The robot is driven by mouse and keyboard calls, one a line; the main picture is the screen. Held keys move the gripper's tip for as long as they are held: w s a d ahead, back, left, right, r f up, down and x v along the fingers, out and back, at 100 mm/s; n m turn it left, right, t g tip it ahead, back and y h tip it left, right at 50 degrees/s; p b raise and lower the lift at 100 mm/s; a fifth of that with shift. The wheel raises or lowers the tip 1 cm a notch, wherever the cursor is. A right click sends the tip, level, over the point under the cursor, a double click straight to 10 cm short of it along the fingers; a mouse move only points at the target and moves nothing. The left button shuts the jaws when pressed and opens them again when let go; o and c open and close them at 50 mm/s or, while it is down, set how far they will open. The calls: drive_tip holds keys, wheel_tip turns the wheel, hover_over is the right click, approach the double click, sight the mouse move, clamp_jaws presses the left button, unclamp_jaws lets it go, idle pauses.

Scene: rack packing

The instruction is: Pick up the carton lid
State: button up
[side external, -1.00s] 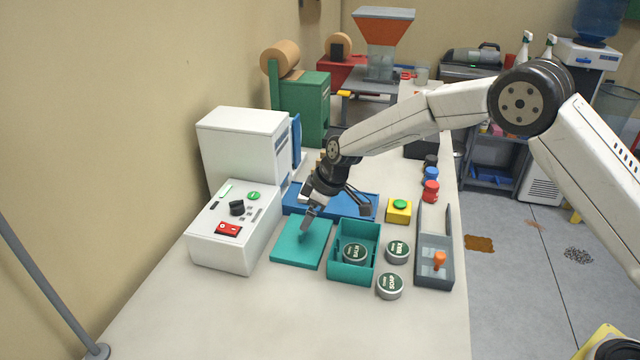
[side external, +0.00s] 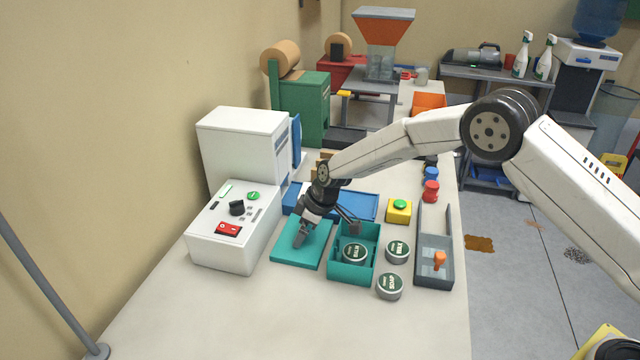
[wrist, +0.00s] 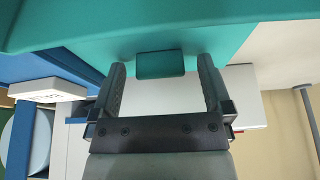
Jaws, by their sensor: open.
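The carton lid (side external: 312,257) is a flat teal panel lying on the bench, left of the open teal carton (side external: 347,275). In the wrist view the lid (wrist: 130,30) fills the top, with a small raised teal tab (wrist: 160,64) on it. My gripper (side external: 300,242) is low over the lid, tilted. In the wrist view my gripper (wrist: 162,72) is open, with one finger on either side of the tab and gaps between. Whether the fingertips touch the lid cannot be told.
A round tin (side external: 354,253) sits in the carton. Two more tins (side external: 397,252) (side external: 390,286) stand to its right. A white control box (side external: 235,228) is close on the left. A blue tray (side external: 358,207), a yellow button box (side external: 399,212) and a grey holder (side external: 434,262) are nearby. The front bench is clear.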

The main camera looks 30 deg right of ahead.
idle(0.4)
drive_tip(key=c, duration=1.3)
drive_tip(key=shift+o, duration=0.2)
drive_tip(key=shift+r, duration=0.1)
drive_tip(key=shift+r, duration=0.85)
drive_tip(key=s+d+r, duration=0.3)
drive_tip(key=s+r, duration=0.8)
drive_tip(key=s, duration=0.2)
drive_tip(key=shift+s+d, duration=0.2)
drive_tip(key=shift+s, duration=0.05)
